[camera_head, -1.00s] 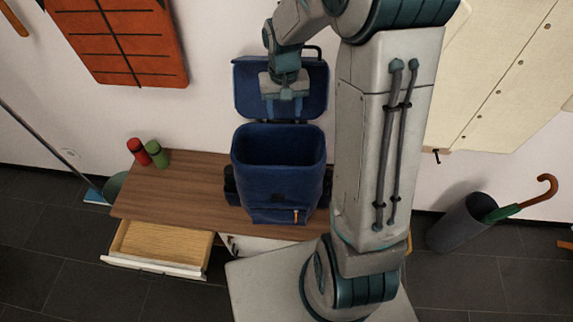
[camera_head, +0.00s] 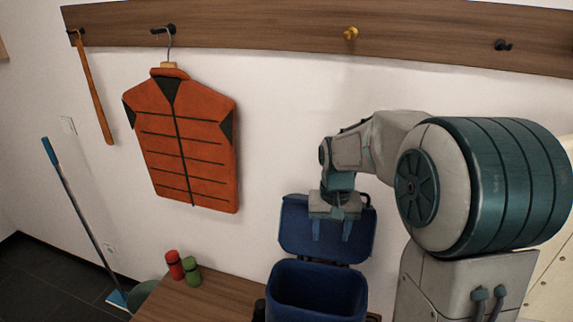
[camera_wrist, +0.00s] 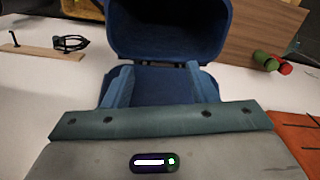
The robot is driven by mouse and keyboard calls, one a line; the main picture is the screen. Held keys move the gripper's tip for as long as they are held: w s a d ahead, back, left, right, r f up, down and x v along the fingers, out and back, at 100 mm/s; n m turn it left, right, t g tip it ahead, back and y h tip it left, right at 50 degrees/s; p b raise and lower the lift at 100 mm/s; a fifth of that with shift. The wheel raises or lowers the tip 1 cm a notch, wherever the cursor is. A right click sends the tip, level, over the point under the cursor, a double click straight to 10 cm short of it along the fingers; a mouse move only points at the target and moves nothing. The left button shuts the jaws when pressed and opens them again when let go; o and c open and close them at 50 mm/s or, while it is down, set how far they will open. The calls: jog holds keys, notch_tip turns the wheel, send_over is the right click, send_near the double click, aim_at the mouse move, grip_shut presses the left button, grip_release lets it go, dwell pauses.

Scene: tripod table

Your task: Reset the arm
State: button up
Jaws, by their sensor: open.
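The backpack stands upright on the wooden bench, open at the top. I see nothing between the fingers. The lower part of the backpack is cut off in the head view.
A red bottle (camera_head: 175,264) and a green bottle (camera_head: 192,271) stand on the bench (camera_head: 212,298), left of the backpack. An orange vest (camera_head: 187,140) hangs on the wall from a hook rail (camera_head: 270,32). A broom (camera_head: 85,220) leans at left.

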jog(key=s+r+n+t, duration=0.1)
jog(key=s+r+t, duration=0.2)
jog(key=s, duration=1.6)
jog(key=shift+r+n, duration=0.3)
jog(key=shift+r, duration=0.3)
jog(key=shift+a, duration=0.1)
jog(key=c, duration=0.3)
jog(key=shift+s, duration=0.1)
jog(key=shift+c, duration=0.2)
